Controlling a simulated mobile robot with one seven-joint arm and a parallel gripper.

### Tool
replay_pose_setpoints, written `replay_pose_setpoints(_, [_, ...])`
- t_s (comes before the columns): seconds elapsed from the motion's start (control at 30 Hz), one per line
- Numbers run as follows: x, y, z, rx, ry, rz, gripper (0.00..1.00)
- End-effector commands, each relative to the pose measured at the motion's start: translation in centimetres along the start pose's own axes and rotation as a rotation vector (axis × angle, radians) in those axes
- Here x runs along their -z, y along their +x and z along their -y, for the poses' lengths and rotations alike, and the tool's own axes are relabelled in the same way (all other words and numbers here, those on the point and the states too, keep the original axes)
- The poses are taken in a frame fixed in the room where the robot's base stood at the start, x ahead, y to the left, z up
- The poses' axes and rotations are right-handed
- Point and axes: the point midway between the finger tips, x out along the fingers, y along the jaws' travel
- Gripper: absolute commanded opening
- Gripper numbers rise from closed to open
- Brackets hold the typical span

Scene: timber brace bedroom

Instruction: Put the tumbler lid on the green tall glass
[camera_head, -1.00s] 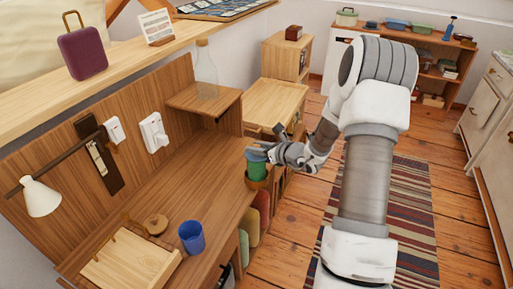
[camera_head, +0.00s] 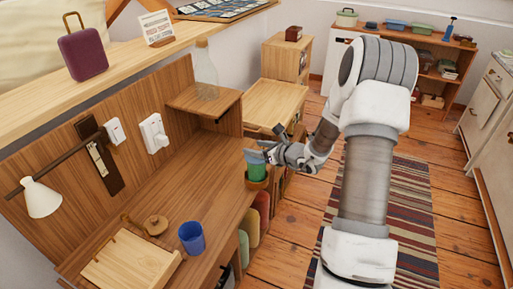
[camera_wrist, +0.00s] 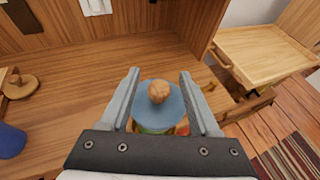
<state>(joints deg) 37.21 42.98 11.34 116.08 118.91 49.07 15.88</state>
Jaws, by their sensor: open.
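The tumbler lid (camera_wrist: 172,104) is a blue disc with a round orange-brown knob. It sits over the green tall glass (camera_head: 257,171), whose green side shows just below the lid in the wrist view (camera_wrist: 153,131). I cannot tell whether the lid is fully seated. The lower part of the glass is hidden by a brown round holder (camera_head: 257,184) at the right edge of the desk. My gripper (camera_wrist: 159,74) is open, with one finger on each side of the lid and visible gaps to the knob.
A blue cup (camera_head: 191,238), a wooden lid-like disc (camera_head: 155,225) and a light wooden board (camera_head: 130,262) stand on the near desk (camera_head: 200,185). A clear bottle (camera_head: 205,70) stands on the raised shelf behind. The desk's middle is clear.

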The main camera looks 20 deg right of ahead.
Motion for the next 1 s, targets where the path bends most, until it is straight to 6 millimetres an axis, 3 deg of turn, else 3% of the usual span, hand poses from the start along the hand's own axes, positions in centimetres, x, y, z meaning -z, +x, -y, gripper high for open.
replay_pose_setpoints(0.3, [-0.3, -7.7, 0.1, 0.004, 0.001, 0.0, 0.63])
replay_pose_setpoints(0.5, [-0.2, -10.9, 0.1, 0.003, 0.0, 0.0, 0.63])
replay_pose_setpoints(0.7, [-0.1, -12.0, 0.0, 0.0, 0.0, 0.0, 0.63])
replay_pose_setpoints(1.0, [-0.1, -12.0, 0.0, 0.0, 0.0, 0.0, 0.63])
